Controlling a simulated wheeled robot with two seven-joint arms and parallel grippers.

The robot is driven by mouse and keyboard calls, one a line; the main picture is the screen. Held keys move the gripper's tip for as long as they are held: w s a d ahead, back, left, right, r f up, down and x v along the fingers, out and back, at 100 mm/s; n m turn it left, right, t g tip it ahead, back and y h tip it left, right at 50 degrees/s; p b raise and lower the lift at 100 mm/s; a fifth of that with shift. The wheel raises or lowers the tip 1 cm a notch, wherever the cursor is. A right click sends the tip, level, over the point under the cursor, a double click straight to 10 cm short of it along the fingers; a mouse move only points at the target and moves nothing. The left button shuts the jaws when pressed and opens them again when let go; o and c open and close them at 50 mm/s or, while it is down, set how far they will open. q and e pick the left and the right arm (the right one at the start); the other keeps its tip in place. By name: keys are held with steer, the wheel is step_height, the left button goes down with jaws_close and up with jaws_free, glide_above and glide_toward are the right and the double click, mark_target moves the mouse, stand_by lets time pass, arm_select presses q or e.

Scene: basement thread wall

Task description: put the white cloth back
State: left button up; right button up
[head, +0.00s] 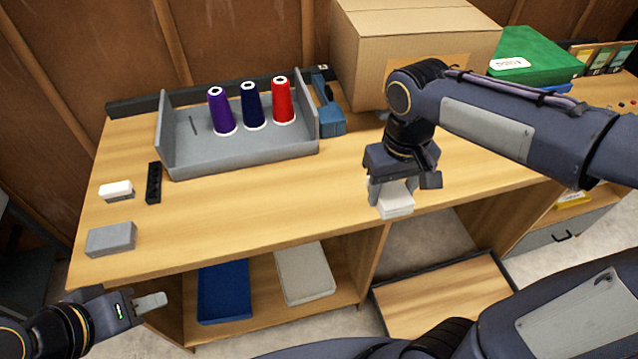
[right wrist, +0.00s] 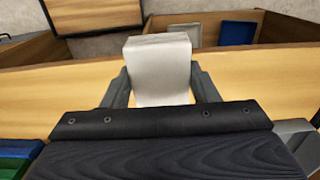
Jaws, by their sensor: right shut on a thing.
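The white cloth (head: 396,204) is a small folded pale block in my right gripper (head: 393,192), over the front part of the bench top. My right gripper is shut on it. In the right wrist view the cloth (right wrist: 160,68) sits between the two fingers (right wrist: 160,92), with its far end sticking out past them. My left gripper (head: 152,302) is at the lower left of the head view, in front of the bench and below its top. It appears empty; its finger gap cannot be made out.
The bench top (head: 250,208) holds a grey tray (head: 190,160) with purple, navy and red thread cones. A white block (head: 116,190), a black strip (head: 153,183) and a grey block (head: 111,239) lie at left. A cardboard box (head: 410,40) stands behind my right arm. Blue (head: 223,290) and white (head: 305,273) trays lie on the lower shelf.

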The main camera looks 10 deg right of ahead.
steer(key=w+a+f, duration=0.4)
steer(key=w+a, duration=0.1)
steer(key=w, duration=0.2)
glide_above(325, 204)
steer(key=f, duration=0.4)
steer(key=shift+s+d+f, duration=0.3)
steer(key=shift+d+f, duration=0.05)
steer(key=shift+w+a+f, duration=0.25)
steer(key=shift+f, duration=0.1)
steer(key=shift+w+a+f+b, duration=0.15)
steer(key=shift+f+b, duration=0.2)
steer(key=shift+f, duration=1.4)
steer(key=shift+f, duration=0.1)
steer(key=shift+f, duration=0.15)
steer(key=o, duration=0.9)
